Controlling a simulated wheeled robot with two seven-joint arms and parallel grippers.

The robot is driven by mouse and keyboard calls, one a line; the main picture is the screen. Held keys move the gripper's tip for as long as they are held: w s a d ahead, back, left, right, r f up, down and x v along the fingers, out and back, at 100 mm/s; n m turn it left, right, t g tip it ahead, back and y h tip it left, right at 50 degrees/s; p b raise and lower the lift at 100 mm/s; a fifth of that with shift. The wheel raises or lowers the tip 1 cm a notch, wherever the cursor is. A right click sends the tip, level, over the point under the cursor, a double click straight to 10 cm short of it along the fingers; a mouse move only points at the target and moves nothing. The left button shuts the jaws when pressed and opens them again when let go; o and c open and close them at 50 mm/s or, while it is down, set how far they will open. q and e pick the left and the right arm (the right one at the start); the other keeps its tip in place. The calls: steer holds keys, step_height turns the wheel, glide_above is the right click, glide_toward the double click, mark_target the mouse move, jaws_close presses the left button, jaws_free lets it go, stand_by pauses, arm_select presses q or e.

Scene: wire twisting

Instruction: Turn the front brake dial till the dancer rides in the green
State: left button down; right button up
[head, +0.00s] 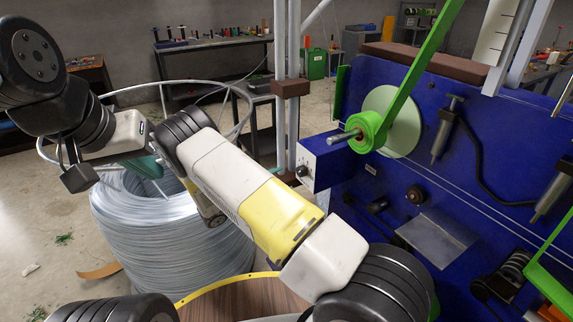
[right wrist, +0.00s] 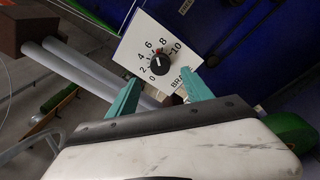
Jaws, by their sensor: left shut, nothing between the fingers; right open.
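The brake dial is a black knob (right wrist: 159,64) on a white face numbered 0 to 10, in the right wrist view. In the head view the knob (head: 302,171) sits on the end of a blue box. My right gripper (right wrist: 160,90) is open, its teal fingers short of the dial and apart from the knob; in the head view I cannot make it out. My left gripper (head: 147,167) is shut and empty over the wire coil, well left of the dial. A green arm (head: 416,78) with a green roller (head: 366,131) stands above the box. No green zone shows on the scale plate (head: 496,32).
A large coil of grey wire (head: 170,245) stands on the floor at left. An upright post (head: 287,110) with brown blocks stands just left of the dial box. The blue machine panel (head: 395,185) fills the right side. A wooden disc (head: 235,303) lies in front.

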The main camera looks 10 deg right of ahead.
mark_target(299, 173)
steer(key=x, duration=0.6)
steer(key=shift+d, duration=0.3)
jaws_close()
